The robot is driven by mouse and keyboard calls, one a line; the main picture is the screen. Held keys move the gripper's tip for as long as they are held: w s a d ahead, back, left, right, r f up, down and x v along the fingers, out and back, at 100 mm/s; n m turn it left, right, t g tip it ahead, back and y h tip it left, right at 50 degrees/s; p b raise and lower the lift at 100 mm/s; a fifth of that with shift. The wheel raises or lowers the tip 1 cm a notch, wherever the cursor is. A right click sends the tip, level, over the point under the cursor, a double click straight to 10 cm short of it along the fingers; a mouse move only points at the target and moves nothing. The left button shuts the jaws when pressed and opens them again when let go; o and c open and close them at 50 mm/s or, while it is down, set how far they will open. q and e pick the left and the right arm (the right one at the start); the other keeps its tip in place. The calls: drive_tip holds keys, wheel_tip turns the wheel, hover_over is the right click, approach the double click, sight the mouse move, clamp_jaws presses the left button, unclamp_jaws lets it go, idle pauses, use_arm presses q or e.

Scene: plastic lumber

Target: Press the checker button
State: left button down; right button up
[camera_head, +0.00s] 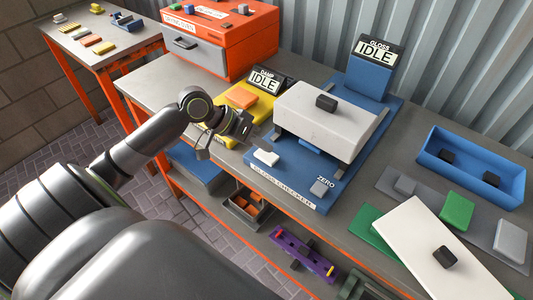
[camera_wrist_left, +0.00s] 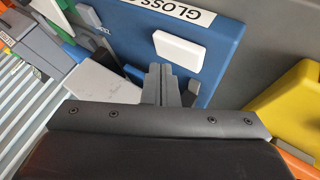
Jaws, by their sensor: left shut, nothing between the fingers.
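The blue gloss checker (camera_head: 285,180) stands on the bench, with a white button (camera_head: 266,157) at its front left and a grey ZERO button (camera_head: 320,187) at its front right. Its display (camera_head: 376,55) reads IDLE. A white block with a black knob (camera_head: 326,102) sits in it. My left gripper (camera_head: 254,139) is shut and empty, behind and left of the white button. In the left wrist view the closed fingertips (camera_wrist_left: 161,72) appear just beside the white button (camera_wrist_left: 178,50); contact cannot be told. My right gripper is out of view.
A yellow damp unit (camera_head: 262,108) with an IDLE display stands left of the checker, near my left gripper. A blue tray (camera_head: 472,165) and a white plate (camera_head: 430,245) lie to the right.

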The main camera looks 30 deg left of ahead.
sight(262, 155)
use_arm(q)
drive_tip(key=shift+f, duration=0.4)
drive_tip(key=shift+f, duration=0.5)
idle(0.6)
drive_tip(key=shift+r, duration=0.15)
drive_tip(key=shift+r+p, duration=0.8)
drive_tip(key=shift+p, duration=0.05)
wheel_tip(262, 155, up, 5)
drive_tip(key=p, duration=0.5)
idle(0.8)
